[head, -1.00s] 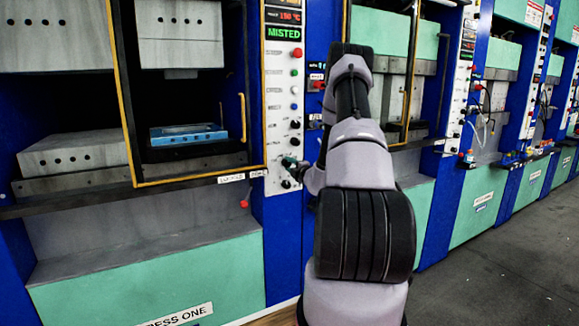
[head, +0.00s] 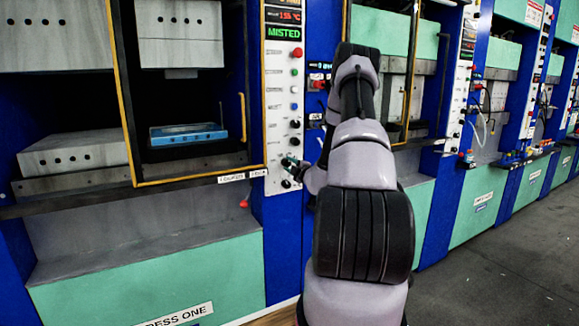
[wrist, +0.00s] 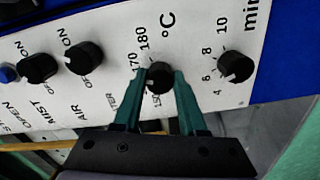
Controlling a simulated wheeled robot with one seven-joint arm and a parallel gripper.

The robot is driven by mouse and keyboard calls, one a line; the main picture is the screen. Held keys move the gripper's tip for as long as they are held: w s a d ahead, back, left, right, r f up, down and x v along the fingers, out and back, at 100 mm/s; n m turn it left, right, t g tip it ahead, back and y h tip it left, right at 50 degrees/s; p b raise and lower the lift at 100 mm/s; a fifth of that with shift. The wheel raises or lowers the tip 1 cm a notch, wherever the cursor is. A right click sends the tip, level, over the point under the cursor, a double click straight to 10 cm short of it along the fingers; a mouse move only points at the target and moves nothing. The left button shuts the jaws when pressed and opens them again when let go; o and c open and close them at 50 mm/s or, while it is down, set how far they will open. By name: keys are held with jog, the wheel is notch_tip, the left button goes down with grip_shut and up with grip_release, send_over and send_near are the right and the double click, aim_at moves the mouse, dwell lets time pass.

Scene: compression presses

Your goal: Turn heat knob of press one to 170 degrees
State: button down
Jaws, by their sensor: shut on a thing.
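The black heat knob (wrist: 158,80) sits on the white control panel under the "°C" mark, with 170 and 180 printed above it in the wrist view. My gripper (wrist: 160,73) has its two green fingers shut on this knob, one on each side. In the head view my gripper (head: 290,164) is at the lower part of press one's control panel (head: 282,110) and hides the knob. The red temperature display (head: 290,15) at the panel top seems to read about 155 °C. The knob's pointer is hard to make out.
The minutes knob (wrist: 236,67) is close to the right of my fingers in the wrist view. Two more black knobs (wrist: 84,58) stand to the left. The press door (head: 190,100) with its yellow frame is left of the panel, with a blue mould (head: 188,134) inside.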

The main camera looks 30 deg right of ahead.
jog(key=shift+c, duration=2.3)
grip_release()
jog(key=s, duration=1.1)
jog(key=shift+w, duration=0.1)
